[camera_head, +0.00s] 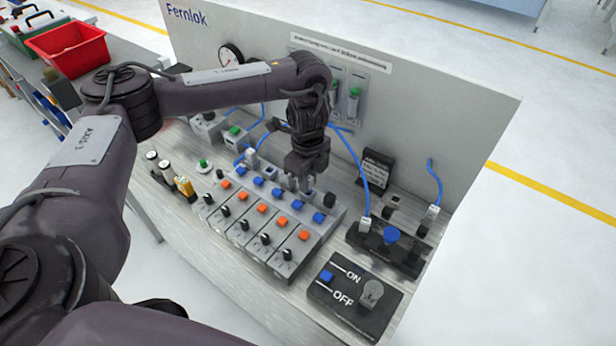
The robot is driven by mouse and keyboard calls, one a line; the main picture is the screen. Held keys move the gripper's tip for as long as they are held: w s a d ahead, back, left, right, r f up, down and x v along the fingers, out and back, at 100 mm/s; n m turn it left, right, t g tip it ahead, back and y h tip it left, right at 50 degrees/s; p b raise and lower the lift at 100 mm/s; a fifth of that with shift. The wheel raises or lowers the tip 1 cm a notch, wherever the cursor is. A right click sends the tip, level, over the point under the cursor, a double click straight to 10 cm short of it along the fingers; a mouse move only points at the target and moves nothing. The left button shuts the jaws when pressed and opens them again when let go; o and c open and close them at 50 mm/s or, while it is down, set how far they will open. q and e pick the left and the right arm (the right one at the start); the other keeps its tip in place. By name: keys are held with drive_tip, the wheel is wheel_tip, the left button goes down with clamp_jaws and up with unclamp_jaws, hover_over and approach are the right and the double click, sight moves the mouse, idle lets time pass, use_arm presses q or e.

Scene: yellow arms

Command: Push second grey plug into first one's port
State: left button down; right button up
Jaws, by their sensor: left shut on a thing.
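My left gripper (301,174) reaches down over the back row of the grey module block (245,222). It is shut on what looks like a small grey plug (306,186), mostly hidden by the fingers. Grey fittings stand close together under the fingers, and I cannot tell whether the held plug touches a port there. Another light grey plug (252,157) with a blue hose stands upright to the left, at the block's back edge. My right gripper is not in view.
The block carries orange and blue buttons and black knobs. An ON/OFF switch box (320,298) and a black base with a blue knob (391,235) lie to the right. Blue hoses hang before the upright panel (450,130). A red bin (68,50) is far left.

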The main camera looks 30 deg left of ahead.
use_arm(q)
drive_tip(key=shift+f, duration=0.1)
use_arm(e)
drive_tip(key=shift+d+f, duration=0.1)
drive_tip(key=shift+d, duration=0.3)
